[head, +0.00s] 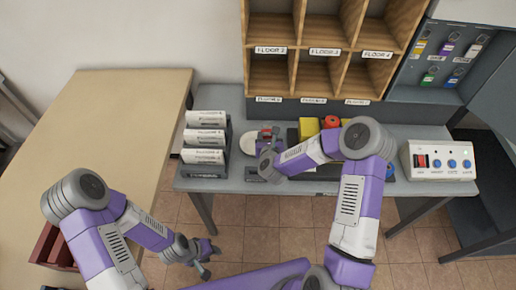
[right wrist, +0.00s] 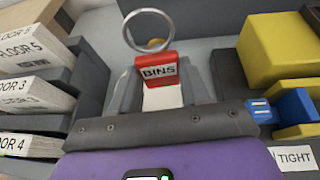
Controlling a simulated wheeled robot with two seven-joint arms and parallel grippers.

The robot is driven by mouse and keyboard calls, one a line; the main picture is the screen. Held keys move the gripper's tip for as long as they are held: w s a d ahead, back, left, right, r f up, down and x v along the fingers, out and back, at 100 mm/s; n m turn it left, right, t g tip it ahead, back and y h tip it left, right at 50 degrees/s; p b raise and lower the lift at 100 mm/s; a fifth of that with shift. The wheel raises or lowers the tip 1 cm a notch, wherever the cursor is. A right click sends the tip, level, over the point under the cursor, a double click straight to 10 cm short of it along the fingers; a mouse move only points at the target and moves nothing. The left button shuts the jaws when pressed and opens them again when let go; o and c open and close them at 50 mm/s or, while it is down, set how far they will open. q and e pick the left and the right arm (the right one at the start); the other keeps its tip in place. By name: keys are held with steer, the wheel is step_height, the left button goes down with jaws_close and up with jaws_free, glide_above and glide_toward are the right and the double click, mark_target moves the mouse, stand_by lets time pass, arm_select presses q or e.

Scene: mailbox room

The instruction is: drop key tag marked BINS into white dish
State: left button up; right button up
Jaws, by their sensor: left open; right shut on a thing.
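The red key tag marked BINS (right wrist: 159,71), with a metal ring (right wrist: 148,30) at its top, is upright between the fingers of my right gripper (right wrist: 162,92). In the head view my right gripper (head: 268,146) is over the grey table, just right of the white binders, and is shut on the tag. A small whitish shape (head: 248,143) beside it looks like the white dish, mostly hidden by the gripper. I cannot tell whether the tag is over it. My left gripper (head: 207,259) is open and empty, low over the floor in front of the grey table.
A control box (head: 438,161) is at the table's right end. Wooden pigeonholes (head: 320,50) rise behind. The tan table (head: 105,120) at left is largely bare.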

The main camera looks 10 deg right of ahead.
steer(key=w+a+r+m+h+b, duration=0.1)
steer(key=w+r+b, duration=0.1)
steer(key=w, duration=0.3)
steer(key=shift+s+f+b, duration=0.15)
steer(key=shift+f+b, duration=1)
steer(key=shift+f, duration=1.65)
steer(key=o, duration=1.1)
steer(key=shift+s, duration=0.1)
steer(key=v, duration=0.7)
steer(key=shift+s+a+r+p, duration=0.15)
steer(key=shift+r+p, duration=0.1)
steer(key=shift+p, duration=0.15)
steer(key=shift+s+f+g, duration=0.1)
steer(key=shift+g, duration=0.2)
